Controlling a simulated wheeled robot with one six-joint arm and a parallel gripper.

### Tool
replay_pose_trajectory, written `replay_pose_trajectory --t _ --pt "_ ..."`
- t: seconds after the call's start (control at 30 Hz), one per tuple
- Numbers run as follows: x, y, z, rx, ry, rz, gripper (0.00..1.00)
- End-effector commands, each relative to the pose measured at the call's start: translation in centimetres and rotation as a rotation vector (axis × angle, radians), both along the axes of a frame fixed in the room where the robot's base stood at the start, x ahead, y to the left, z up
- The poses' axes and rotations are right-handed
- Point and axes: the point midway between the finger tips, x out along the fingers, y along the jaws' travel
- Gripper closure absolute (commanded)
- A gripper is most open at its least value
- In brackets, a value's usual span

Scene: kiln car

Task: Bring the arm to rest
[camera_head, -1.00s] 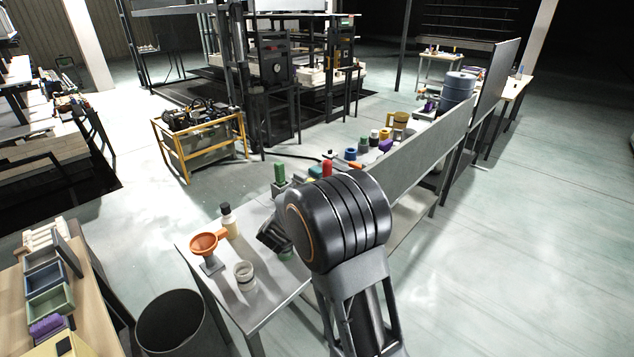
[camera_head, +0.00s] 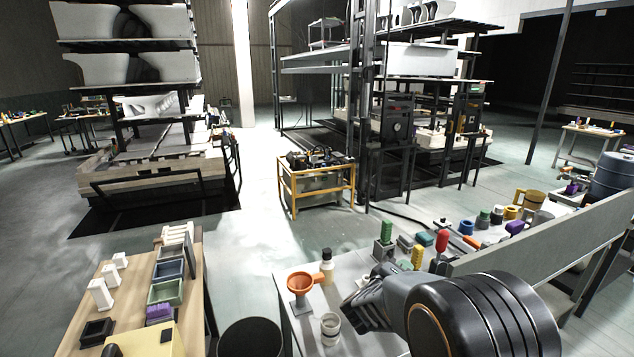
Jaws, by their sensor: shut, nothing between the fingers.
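My arm (camera_head: 484,315) reaches in from the lower right, its large black joint housing filling that corner. My gripper (camera_head: 362,303) is at its left end, dark and seen from behind, low over the grey bench (camera_head: 274,270). It is shut with nothing in it. Its fingertips are partly hidden by its own body. To its left, an orange funnel on a stand (camera_head: 300,284), a small clear jar (camera_head: 330,328) and a black-capped bottle (camera_head: 326,264) stand on the bench, apart from it as far as I can see.
Coloured tools, among them a red-handled one (camera_head: 441,243), stand behind my gripper. A grey upright panel (camera_head: 560,238) runs along the bench on the right. A black bin (camera_head: 249,340) and a wooden table (camera_head: 128,285) lie left.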

Motion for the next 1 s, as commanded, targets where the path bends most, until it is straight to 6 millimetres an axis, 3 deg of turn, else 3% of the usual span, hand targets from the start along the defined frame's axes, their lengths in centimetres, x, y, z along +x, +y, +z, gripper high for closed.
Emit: replay_pose_trajectory --t 0.13,0.27,0.37,0.5,0.63,0.8,0.9,1.0 --pt "2.1 4.1 -4.4 0.422 -0.042 0.233 1.00" --pt "1.4 8.8 -6.5 0.849 0.010 0.366 1.00" --pt "-1.0 11.7 -7.1 1.134 0.112 0.373 1.00" --pt "-6.8 13.9 -7.1 1.417 0.306 0.242 1.00" --pt "-13.2 13.4 -6.1 1.522 0.454 0.017 1.00" --pt "-20.2 10.5 -3.8 1.475 0.511 -0.215 1.00" --pt "-21.8 9.3 -2.4 1.429 0.487 -0.208 1.00" --pt "-22.1 8.9 -1.1 1.424 0.433 -0.172 1.00"
